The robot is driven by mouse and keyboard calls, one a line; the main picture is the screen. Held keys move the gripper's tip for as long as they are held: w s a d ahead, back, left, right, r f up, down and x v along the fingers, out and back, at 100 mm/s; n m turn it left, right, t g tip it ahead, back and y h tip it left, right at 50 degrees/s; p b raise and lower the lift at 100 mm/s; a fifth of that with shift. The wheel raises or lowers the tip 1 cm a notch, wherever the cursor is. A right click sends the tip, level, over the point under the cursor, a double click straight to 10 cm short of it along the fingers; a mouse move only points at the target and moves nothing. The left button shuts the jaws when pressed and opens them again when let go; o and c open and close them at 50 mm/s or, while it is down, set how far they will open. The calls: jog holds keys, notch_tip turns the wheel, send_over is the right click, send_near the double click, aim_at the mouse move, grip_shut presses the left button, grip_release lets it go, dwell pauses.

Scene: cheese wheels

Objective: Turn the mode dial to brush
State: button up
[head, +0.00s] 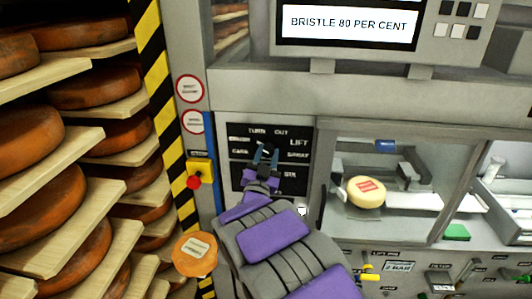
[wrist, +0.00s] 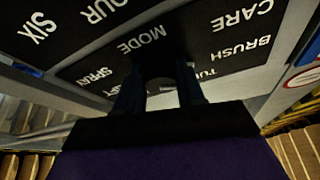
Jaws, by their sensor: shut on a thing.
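The dark mode panel (head: 238,172) is on the machine front, left of the glass window. Its labels around the dial include turn out, lift, spray and care in the head view. The wrist view shows the panel (wrist: 215,45) close up, with mode, care and brush readable. My gripper (head: 266,156) is at the upper part of this panel. Its fingers (wrist: 160,92) are shut on the dark mode dial (wrist: 160,68), which is mostly hidden between them. I cannot tell which label the dial points to.
A display (head: 348,25) above reads "bristle 80 per cent". A pale cheese wheel (head: 366,192) sits behind the window. A yellow box with a red button (head: 194,182) is left of the panel. Shelves of cheese wheels (head: 95,88) fill the left side.

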jog(key=shift+f+n+y, duration=0.15)
jog(key=shift+n+y, duration=0.35)
jog(key=shift+n, duration=0.3)
jog(key=o, duration=1)
jog(key=shift+a, duration=0.1)
jog(key=shift+p+v, duration=2.55)
jog(key=shift+v, duration=6.15)
jog(key=shift+w+f, duration=0.15)
jog(key=shift+f, duration=0.1)
